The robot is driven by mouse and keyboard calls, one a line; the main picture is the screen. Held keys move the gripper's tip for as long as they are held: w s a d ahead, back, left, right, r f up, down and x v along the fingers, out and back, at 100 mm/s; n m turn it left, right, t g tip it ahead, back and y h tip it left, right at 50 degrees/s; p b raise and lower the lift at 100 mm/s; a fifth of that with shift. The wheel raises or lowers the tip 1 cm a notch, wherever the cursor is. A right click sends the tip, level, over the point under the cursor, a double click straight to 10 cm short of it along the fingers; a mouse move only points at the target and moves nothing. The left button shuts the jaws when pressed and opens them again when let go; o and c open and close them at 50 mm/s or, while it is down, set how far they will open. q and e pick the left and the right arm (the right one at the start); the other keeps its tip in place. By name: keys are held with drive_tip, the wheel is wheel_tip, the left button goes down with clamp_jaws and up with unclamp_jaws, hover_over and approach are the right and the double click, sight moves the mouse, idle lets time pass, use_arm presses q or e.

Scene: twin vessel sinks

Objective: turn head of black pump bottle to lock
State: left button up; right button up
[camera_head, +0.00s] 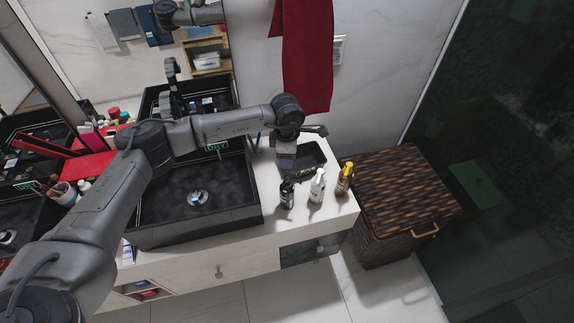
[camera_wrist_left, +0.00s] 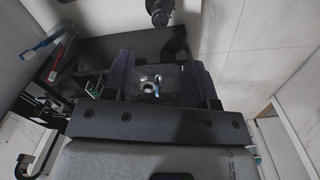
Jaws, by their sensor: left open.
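The black pump bottle (camera_head: 287,194) stands upright on the counter, leftmost of three bottles near the front edge. My left gripper (camera_head: 285,168) is open and points down just above and behind it in the head view. Any contact with the pump head is not clear there. In the left wrist view, the two dark fingers (camera_wrist_left: 162,88) stand apart, with a round shiny metal piece between them against a dark surface. I cannot tell whether it belongs to the sink or the bottle. My right gripper is not in view.
A white pump bottle (camera_head: 317,186) and an amber bottle (camera_head: 344,180) stand close to the right. A black tray (camera_head: 316,158) lies behind. The black vessel sink (camera_head: 240,216) is at left, and a wicker hamper (camera_head: 405,190) stands right of the counter.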

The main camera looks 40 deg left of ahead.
use_arm(q)
drive_tip(key=shift+r, duration=1.75)
